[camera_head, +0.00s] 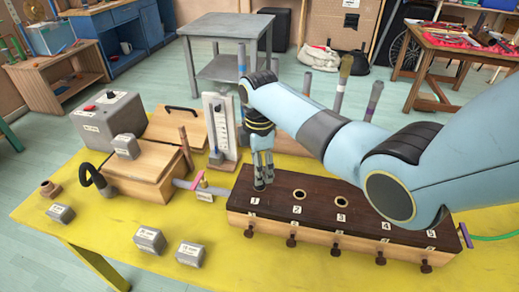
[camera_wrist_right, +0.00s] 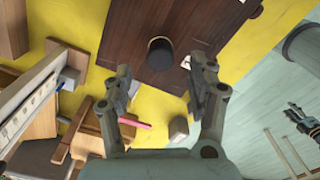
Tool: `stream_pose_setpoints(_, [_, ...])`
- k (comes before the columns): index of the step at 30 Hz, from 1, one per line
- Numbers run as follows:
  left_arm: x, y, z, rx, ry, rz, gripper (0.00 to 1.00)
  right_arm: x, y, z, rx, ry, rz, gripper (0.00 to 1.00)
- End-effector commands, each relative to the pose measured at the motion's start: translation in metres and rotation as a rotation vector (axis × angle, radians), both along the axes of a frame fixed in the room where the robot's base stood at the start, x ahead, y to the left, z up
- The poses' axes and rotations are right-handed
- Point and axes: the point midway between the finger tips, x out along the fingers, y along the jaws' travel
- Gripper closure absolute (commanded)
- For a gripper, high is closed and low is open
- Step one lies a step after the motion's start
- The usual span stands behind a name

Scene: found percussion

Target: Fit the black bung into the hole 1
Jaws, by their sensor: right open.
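The black bung (camera_wrist_right: 160,53) shows in the right wrist view, standing on the dark wooden top of the long box beside a small white label. It stands at hole 1; how deep it sits cannot be told. In the head view my right gripper (camera_head: 263,184) is over the left end of the box (camera_head: 310,186), above label 1 (camera_head: 255,201), and hides the hole. In the wrist view the right gripper's fingers (camera_wrist_right: 160,85) are apart, with nothing between the tips. My left gripper is not clearly seen.
Holes 2 (camera_head: 299,194) and 3 (camera_head: 342,200) are open beside the gripper. A white gauge panel (camera_head: 219,130) stands behind, and a wooden case (camera_head: 145,170) lies left. Grey labelled blocks (camera_head: 190,253) sit at the front left. The yellow table (camera_head: 110,235) has free room there.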

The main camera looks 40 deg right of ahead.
Motion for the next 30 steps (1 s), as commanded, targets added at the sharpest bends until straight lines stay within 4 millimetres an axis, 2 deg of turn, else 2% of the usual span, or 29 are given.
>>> stream_pose_setpoints(1, [0.0, 0.0, 0.0, 0.0, 0.0, 0.0, 0.6, 0.001, 0.0, 0.013, -0.001, -0.005, 0.001, 0.42])
stream_pose_setpoints(6, [0.0, 0.0, 0.0, 0.0, 0.0, 0.0, 0.6, 0.0, 0.0, 0.048, -0.001, -0.003, 0.002, 0.42])
stream_pose_setpoints(12, [0.0, -0.001, 0.0, -0.001, 0.0, 0.0, 0.6, 0.0, 0.0, 0.07, 0.0, -0.001, 0.001, 0.42])
stream_pose_setpoints(30, [0.001, -0.001, 0.0, -0.001, -0.001, 0.0, 0.6, 0.0, 0.0, 0.073, 0.0, 0.001, 0.001, 0.42])
